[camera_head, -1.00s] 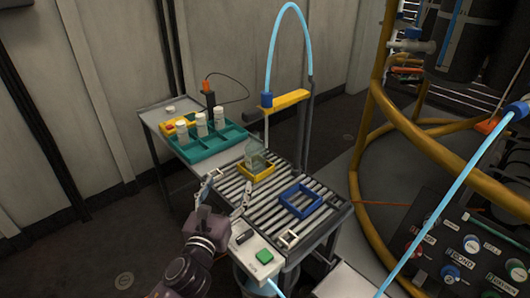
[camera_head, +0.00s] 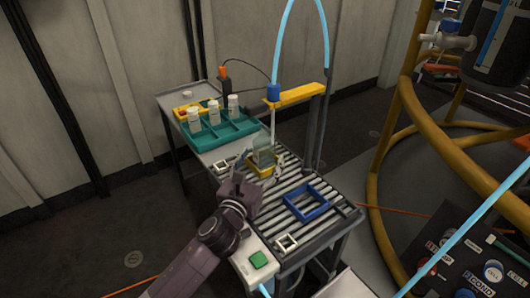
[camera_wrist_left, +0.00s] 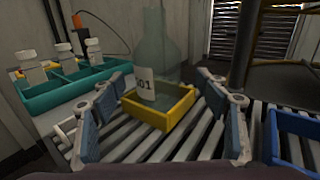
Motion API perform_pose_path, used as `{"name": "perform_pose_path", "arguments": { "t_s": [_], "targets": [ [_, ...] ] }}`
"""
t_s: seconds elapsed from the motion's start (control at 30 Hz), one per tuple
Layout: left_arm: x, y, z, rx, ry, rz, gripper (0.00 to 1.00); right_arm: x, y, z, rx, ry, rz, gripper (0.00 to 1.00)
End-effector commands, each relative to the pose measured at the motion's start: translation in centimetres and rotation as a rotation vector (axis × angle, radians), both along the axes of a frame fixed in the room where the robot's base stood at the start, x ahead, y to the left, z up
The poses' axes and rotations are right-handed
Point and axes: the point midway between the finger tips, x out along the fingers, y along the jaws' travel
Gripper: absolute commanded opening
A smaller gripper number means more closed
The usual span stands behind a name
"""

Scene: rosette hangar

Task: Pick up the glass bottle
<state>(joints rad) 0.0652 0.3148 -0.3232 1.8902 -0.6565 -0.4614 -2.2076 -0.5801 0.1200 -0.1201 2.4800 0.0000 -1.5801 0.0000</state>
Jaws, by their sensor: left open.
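The glass bottle (camera_head: 264,154) is clear and greenish and stands upright in a yellow square frame (camera_head: 254,171) on the roller table. In the left wrist view the bottle (camera_wrist_left: 160,50) carries a white label reading "01", and the yellow frame (camera_wrist_left: 178,122) surrounds its base. My left gripper (camera_head: 244,172) comes in from the left, just in front of the bottle. In the left wrist view its two blue-padded fingers (camera_wrist_left: 158,125) are spread wide, one on each side of the bottle and frame, with nothing between them gripped. My right gripper is not in view.
A blue square frame (camera_head: 306,202) lies on the rollers (camera_head: 290,178) to the right. A teal tray (camera_head: 226,134) with white-capped bottles stands behind left. A yellow arm (camera_head: 296,95) with a blue hose overhangs the table. A green-button box (camera_head: 258,258) sits at the near end.

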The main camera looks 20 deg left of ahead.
Motion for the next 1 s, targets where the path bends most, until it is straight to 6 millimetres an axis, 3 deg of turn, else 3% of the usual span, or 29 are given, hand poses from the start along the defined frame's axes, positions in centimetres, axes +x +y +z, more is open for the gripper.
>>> {"name": "perform_pose_path", "arguments": {
  "t_s": [0.23, 0.53, 1.0],
  "targets": [
    [3.6, 0.2, 0.4, -0.002, -0.002, 0.001, 0.68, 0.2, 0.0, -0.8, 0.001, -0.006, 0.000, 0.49],
    [4.0, 0.2, 0.4, 0.000, 0.000, 0.001, 0.68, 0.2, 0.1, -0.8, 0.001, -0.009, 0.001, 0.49],
    [4.0, 0.2, 0.4, 0.000, 0.000, 0.001, 0.16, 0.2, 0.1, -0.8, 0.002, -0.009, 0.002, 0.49]
  ]
}}
